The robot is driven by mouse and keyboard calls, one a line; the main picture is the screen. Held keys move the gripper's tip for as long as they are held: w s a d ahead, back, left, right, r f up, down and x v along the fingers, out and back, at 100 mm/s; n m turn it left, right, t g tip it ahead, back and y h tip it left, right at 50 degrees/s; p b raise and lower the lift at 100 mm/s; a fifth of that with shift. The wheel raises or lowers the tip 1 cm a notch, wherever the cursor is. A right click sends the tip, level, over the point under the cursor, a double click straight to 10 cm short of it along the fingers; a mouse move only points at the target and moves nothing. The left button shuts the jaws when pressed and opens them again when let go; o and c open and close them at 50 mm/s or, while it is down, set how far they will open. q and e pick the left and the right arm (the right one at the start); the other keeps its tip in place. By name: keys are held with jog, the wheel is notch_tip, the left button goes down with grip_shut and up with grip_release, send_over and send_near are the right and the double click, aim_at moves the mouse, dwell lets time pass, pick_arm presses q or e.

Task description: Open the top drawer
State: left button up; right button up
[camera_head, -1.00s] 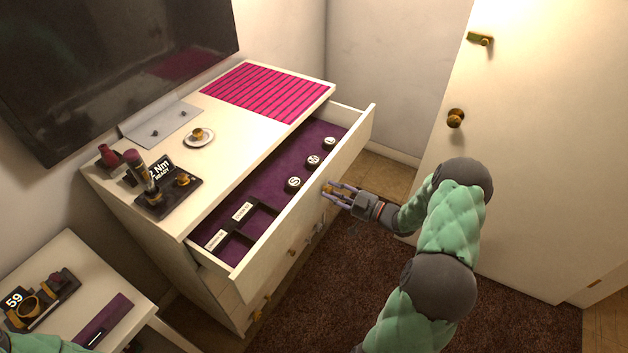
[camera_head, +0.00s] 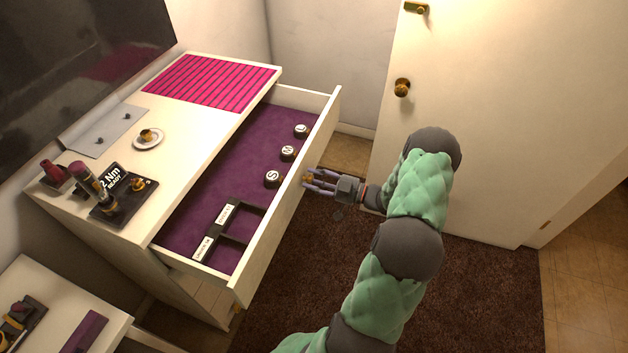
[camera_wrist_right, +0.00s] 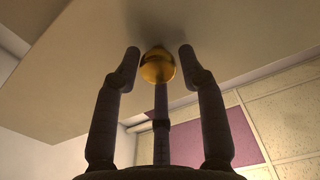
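The top drawer (camera_head: 262,232) of the white dresser (camera_head: 185,120) is pulled well out, showing its purple lining. My right gripper (camera_head: 308,180) is at the drawer's front face. In the right wrist view its fingers (camera_wrist_right: 158,68) lie on both sides of the round brass knob (camera_wrist_right: 158,66), close against it, with a third finger below. The grip looks shut on the knob, though exact contact is hard to see. My left gripper is not in view.
The drawer holds several round lettered pieces (camera_head: 288,153) and a black divided tray (camera_head: 228,235). A dark stand (camera_head: 124,200) and a saucer (camera_head: 148,139) are on the dresser top. A white door (camera_head: 470,120) stands to the right. Brown carpet (camera_head: 450,290) is clear in front.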

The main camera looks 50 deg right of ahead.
jog(key=shift+o, duration=0.3)
jog(key=shift+s, duration=0.2)
jog(key=v, duration=1.1)
jog(key=shift+s+d, duration=0.15)
jog(key=shift+s, duration=0.15)
